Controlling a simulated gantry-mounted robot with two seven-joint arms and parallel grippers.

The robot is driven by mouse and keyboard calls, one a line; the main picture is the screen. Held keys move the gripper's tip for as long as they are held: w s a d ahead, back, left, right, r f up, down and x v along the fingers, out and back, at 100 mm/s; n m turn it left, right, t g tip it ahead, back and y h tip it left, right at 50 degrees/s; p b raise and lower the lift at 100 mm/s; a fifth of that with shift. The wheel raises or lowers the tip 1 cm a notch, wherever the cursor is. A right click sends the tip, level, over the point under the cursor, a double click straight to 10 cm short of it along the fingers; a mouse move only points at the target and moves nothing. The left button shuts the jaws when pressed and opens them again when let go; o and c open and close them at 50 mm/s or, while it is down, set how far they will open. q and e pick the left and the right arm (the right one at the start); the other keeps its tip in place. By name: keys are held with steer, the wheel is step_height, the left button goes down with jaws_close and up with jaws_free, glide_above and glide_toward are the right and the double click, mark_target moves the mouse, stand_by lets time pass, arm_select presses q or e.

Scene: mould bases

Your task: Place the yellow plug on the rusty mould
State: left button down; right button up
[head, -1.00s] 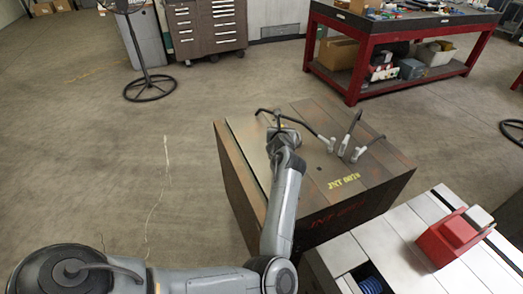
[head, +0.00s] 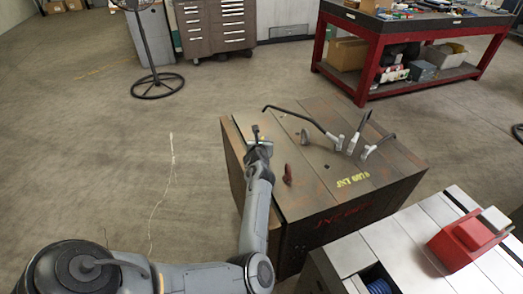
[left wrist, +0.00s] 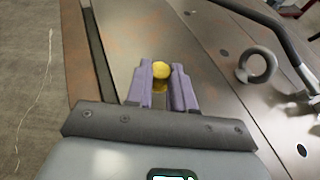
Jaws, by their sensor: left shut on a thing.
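The rusty mould (head: 325,208) is a large brown block with a grooved metal top and yellow and red lettering. My left gripper (head: 257,137) is over the left part of its top in the head view. In the left wrist view, my left gripper's purple fingers (left wrist: 162,88) are shut on the yellow plug (left wrist: 161,69), whose round yellow top shows between the tips. The mould top (left wrist: 215,110) lies below it. I cannot tell whether the plug touches the surface. The plug is too small to make out in the head view. My right gripper is not in view.
Black bent rods with grey ends (head: 340,140) stand on the mould's top. A small dark red piece (head: 287,175) is near my arm. A grey ring (left wrist: 257,63) stands right of the fingers. A pale block with a red part (head: 462,243) is at lower right.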

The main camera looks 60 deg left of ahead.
arm_select(q)
steer(key=shift+s+a+f, duration=0.1)
steer(key=shift+a+f, duration=0.05)
steer(key=shift+f, duration=0.15)
steer(key=shift+f+b, duration=0.6)
steer(key=shift+f, duration=1.2)
steer(key=shift+f, duration=0.2)
steer(key=c, duration=1)
jaws_free()
